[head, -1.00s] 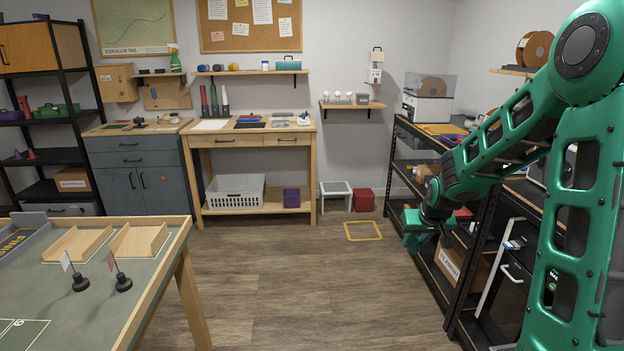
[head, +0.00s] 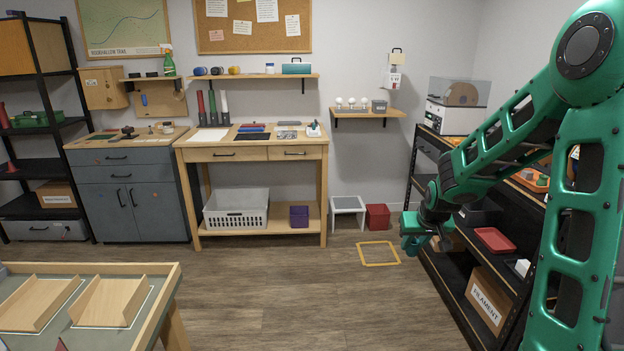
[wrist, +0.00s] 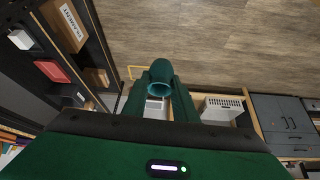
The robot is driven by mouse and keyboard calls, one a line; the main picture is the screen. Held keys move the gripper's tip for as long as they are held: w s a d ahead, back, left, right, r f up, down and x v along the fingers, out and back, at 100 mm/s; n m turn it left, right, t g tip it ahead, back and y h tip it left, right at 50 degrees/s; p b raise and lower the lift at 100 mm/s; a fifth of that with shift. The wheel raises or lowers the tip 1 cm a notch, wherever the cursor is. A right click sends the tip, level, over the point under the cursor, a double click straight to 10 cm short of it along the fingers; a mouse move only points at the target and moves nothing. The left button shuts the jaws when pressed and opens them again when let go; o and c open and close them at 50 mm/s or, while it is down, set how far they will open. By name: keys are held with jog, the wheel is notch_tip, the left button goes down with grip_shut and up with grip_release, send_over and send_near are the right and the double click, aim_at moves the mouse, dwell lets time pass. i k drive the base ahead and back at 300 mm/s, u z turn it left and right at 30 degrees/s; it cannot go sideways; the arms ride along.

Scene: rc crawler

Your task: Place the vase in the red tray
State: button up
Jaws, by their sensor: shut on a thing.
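A dark teal vase (wrist: 160,88) with a round open mouth is between the fingers of my gripper (wrist: 158,100) in the wrist view. The gripper is shut on it. In the head view my gripper (head: 414,236) hangs in front of the right-hand shelf, and the vase cannot be clearly told apart there. The red tray (head: 494,240) lies on a middle level of that black shelf, to the right of my gripper and apart from it. The tray also shows at the left of the wrist view (wrist: 52,71).
The black shelf rack (head: 445,265) has upper levels and posts around the tray. A small white object (head: 522,267) and a filament box (head: 489,297) are near it. A table with wooden ramps (head: 110,300) stands at front left. The floor (head: 310,290) between is clear.

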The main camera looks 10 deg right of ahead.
aim_at(494, 241)
jog(key=u, duration=0.05)
jog(key=i, duration=3.1)
jog(key=z, duration=1.7)
